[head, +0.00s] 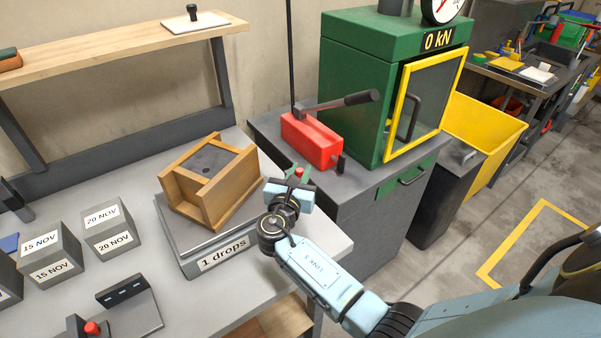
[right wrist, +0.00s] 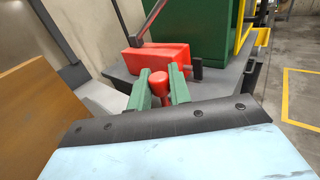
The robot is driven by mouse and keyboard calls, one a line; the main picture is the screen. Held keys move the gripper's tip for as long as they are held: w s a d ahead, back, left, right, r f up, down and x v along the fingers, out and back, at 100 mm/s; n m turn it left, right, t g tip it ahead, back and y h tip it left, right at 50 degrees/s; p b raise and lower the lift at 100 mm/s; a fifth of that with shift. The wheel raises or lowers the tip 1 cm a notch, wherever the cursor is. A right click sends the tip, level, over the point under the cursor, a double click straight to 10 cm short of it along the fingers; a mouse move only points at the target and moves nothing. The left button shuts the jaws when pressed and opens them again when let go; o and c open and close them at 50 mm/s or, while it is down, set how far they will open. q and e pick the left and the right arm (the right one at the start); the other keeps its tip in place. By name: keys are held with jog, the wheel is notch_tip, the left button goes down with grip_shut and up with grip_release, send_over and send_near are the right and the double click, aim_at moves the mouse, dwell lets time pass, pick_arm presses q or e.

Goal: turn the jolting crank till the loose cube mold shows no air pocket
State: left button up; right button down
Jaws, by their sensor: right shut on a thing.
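The wooden cube mold (head: 230,192) sits on the grey jolting table (head: 187,240), whose front label reads "1 drops". Grey concrete (head: 213,158) fills the mold's open top, with a small darker spot on it. My right gripper (head: 297,177) is at the jolting table's right side. Its green fingers are shut on the red crank knob (right wrist: 160,83), which shows between them in the right wrist view. The rest of the crank is hidden behind the gripper and wrist. My left gripper is out of view.
A red hand pump (head: 310,142) with a lever stands just behind my right gripper, beside the green press (head: 360,85) reading 0 kN. Dated concrete cubes (head: 112,232) stand at the left. A black-and-grey fixture (head: 125,310) lies in front. A wooden shelf (head: 110,52) spans the back.

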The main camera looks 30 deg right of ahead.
jog(key=c, duration=1.3)
grip_release()
jog(key=shift+c, duration=0.2)
jog(key=v, duration=1.3)
jog(key=shift+s, duration=0.25)
